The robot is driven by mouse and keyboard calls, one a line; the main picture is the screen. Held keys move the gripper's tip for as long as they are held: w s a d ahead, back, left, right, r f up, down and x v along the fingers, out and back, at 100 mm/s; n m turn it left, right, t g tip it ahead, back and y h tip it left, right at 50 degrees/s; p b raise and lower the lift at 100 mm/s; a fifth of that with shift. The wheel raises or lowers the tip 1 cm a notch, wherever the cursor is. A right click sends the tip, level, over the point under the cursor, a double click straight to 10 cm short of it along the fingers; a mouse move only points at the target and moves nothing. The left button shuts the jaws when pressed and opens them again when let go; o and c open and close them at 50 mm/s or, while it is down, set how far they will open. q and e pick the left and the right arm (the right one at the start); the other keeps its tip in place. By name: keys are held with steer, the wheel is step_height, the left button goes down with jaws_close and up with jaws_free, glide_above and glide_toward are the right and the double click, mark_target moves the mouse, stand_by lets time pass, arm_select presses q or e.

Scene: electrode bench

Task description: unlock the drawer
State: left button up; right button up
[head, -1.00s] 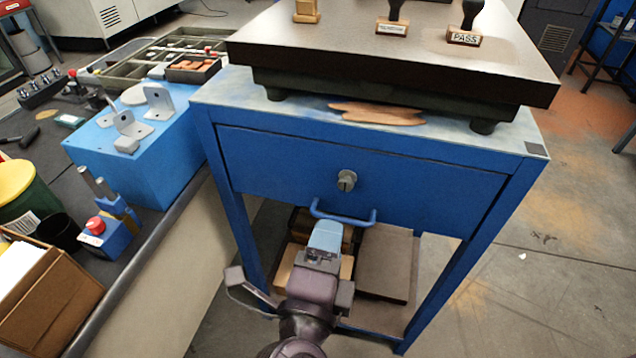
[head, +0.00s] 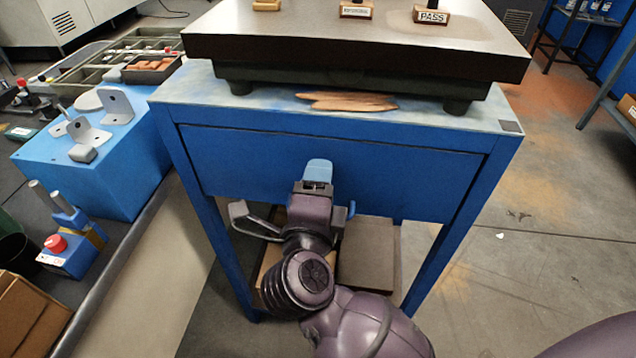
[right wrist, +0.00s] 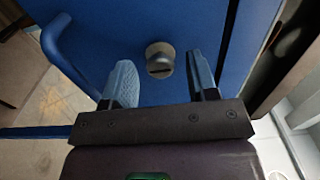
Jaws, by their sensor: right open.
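The blue drawer (head: 408,176) is shut in its blue stand. Its round metal lock knob (right wrist: 160,58) with a dark slot shows in the right wrist view, just beyond and between my fingertips. My right gripper (right wrist: 160,82) is open and empty, with the two blue fingers apart on either side of the knob and not visibly touching it. In the head view my right gripper (head: 318,172) is in front of the drawer and hides the knob. The blue drawer handle (right wrist: 62,52) is at the left in the right wrist view. My left gripper is not in view.
A dark surface plate (head: 350,65) with stamps stands on top of the stand. Boxes (head: 368,255) lie on the shelf under the drawer. At the left a bench holds a blue box (head: 110,160) with metal brackets.

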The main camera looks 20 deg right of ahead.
steer(key=shift+c, duration=0.3)
jaws_close()
